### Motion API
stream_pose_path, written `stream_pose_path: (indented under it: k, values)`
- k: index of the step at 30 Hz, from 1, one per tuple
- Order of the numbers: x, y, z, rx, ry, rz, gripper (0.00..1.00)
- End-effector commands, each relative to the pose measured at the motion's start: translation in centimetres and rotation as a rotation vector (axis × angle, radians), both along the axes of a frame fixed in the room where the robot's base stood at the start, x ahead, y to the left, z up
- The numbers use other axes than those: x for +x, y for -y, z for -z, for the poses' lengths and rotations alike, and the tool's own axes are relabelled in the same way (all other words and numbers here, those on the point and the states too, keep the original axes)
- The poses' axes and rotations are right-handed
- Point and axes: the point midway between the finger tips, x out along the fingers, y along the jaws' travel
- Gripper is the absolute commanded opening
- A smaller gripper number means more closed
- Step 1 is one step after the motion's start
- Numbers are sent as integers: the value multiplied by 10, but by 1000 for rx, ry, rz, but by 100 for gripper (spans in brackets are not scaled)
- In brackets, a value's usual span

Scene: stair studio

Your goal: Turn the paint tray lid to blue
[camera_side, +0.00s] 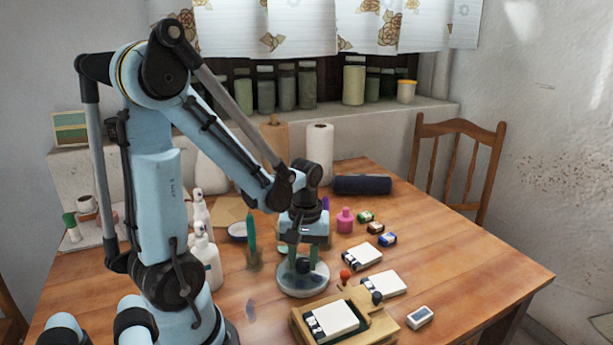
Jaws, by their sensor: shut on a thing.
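The paint tray is a round, pale grey dish with a lid (318,283), standing near the middle of the wooden table. My gripper (303,267) points straight down over the middle of it. It is shut on what looks like the dark knob of the lid. The fingers and the knob are small and dark here, so the exact grip is hard to make out. No lid colours or blue mark can be told from this view.
A wooden board (377,333) with a white-and-black block stands close in front, with a red ball (345,274) beside the tray. White blocks (383,284) lie to the right. A pink bottle (345,221) stands behind, white bottles (207,262) left.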

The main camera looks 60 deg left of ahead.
Motion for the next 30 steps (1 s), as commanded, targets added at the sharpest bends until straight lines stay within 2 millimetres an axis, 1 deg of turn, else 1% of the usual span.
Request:
stream_pose_path:
  k: [30]
  values:
    - [-1,1,0,0,2,964,3]
